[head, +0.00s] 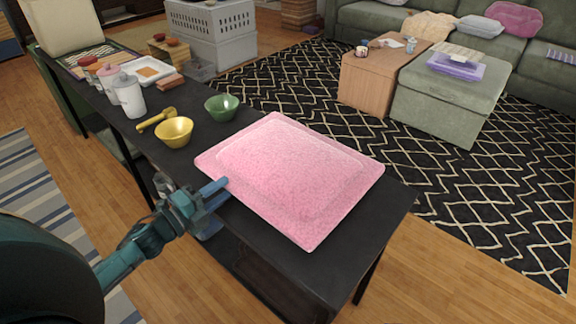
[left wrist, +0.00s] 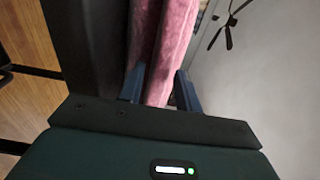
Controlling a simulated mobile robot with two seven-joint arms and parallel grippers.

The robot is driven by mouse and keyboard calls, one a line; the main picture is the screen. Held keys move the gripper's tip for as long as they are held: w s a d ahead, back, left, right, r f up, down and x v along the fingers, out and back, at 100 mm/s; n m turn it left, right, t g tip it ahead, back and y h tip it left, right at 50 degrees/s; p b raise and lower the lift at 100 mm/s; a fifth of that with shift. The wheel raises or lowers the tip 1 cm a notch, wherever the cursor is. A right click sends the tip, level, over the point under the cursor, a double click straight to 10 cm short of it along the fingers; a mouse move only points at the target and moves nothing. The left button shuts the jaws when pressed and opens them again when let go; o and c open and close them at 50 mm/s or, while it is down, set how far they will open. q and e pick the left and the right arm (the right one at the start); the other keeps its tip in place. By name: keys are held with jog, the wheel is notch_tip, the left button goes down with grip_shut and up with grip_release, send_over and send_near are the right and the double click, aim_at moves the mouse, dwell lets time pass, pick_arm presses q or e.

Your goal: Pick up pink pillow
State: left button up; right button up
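The pink pillow (head: 285,170) lies flat on the black table, near its right end. My left gripper (head: 222,190) is at the pillow's left edge, low over the table's front side. Its two blue fingers stand apart. In the left wrist view the edge of the pink pillow (left wrist: 165,50) shows beyond and between the fingertips of the left gripper (left wrist: 160,82). I cannot tell whether the fingers touch the pillow. My right gripper is not in view.
The black table (head: 385,215) also holds a green bowl (head: 222,107), a yellow bowl (head: 174,131), a white jar (head: 128,96) and a white tray (head: 150,72) further left. A wooden side table (head: 372,80) and a green ottoman (head: 445,105) stand beyond, on the patterned rug.

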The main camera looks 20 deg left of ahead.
pick_arm(q)
grip_shut()
jog(key=shift+r, duration=0.1)
